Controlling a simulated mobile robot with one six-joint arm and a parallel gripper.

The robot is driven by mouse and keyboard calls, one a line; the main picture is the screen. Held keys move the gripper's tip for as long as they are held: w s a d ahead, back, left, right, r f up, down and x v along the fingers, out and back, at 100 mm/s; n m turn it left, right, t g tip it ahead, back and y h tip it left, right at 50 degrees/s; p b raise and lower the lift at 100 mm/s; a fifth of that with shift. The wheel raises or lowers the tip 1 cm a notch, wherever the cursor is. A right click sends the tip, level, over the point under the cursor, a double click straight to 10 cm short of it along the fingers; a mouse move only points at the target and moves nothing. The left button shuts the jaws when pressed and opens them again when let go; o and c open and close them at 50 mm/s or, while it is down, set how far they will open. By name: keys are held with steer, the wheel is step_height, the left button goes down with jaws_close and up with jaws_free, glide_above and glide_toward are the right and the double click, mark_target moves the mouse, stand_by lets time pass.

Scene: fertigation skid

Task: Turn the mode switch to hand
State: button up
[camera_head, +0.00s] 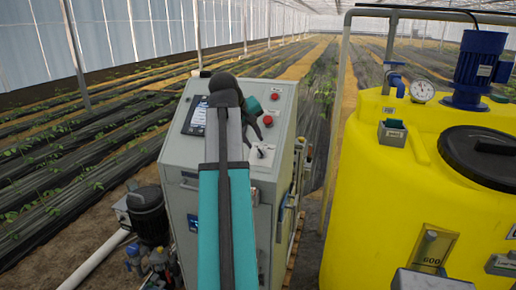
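The grey control cabinet (180,220) stands in the middle of the view with a sloped top panel. A small switch with a pale plate (262,154) sits low on the right of this panel; it looks like the mode switch, but its lettering and position are too small to read. My arm, teal and dark grey, rises in front of the cabinet and hides the panel's middle. My gripper (256,126) is at the arm's upper end, over the right part of the panel, above the switch in the picture. Its fingers are small and dark, and I cannot tell their opening or any contact.
The panel also has a screen (196,116) and two red buttons, an upper one (275,97) and a lower one (267,120). A large yellow tank (370,210) with a blue motor (480,65) stands close on the right. A pump (147,210) and white pipe (96,262) are at lower left.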

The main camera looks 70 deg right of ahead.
mark_target(261, 153)
steer(key=shift+p+x, duration=1)
steer(key=shift+x, duration=2.55)
steer(key=shift+a, duration=0.1)
